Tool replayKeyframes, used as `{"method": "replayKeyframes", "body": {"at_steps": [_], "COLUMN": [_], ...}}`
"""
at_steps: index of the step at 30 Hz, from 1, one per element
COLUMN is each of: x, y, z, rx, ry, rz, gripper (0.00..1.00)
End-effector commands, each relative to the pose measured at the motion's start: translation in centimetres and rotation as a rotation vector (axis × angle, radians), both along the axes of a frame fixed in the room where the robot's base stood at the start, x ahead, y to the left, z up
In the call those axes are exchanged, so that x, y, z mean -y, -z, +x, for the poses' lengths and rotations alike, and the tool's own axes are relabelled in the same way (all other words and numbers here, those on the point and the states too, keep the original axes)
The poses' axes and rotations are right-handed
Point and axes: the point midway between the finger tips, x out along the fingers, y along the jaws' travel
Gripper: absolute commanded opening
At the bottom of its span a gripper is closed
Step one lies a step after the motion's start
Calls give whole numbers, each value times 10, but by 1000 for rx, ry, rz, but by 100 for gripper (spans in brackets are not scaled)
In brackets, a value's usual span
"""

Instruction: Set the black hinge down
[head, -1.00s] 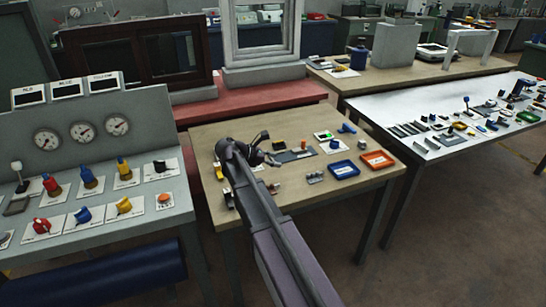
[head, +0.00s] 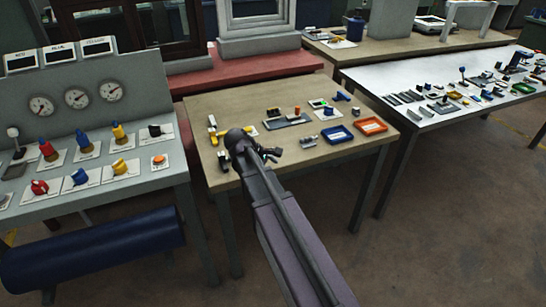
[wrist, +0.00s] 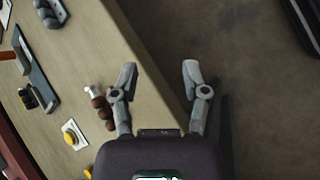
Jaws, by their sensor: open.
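My gripper (head: 269,154) is open over the front part of the wooden table (head: 330,175). In the wrist view its two fingers (wrist: 157,85) are wide apart, with nothing between them. The left finger is over the table; the right one shows against the floor past the edge. A small dark brown piece with a pale pin (wrist: 101,104) lies beside the left finger; I cannot tell whether they touch. I cannot tell whether this piece is the black hinge. No other thing can be clearly picked out as the hinge.
A grey plate with small parts (head: 289,121) lies behind my gripper. A grey knobbed piece (head: 307,141), a blue tray (head: 337,134) and an orange tray (head: 371,126) lie to its right. A control console (head: 100,140) stands at the left.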

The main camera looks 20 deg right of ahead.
Motion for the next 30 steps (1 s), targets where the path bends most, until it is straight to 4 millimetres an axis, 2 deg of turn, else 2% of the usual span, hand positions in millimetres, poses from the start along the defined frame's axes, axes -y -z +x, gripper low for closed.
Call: {"method": "replayKeyframes", "body": {"at_steps": [1,5,9,15,21,30], "x": [-3,-16,-37,-68,-88,-92], "y": [10,33,61,86,96,97], "z": [-11,-36,-70,-108,-128,-131], "rx": [25,106,196,273,295,299], "ry": [35,167,367,651,831,883], "rz": [34,148,305,496,599,625], "gripper": [59,59,59,59,59,59]}}
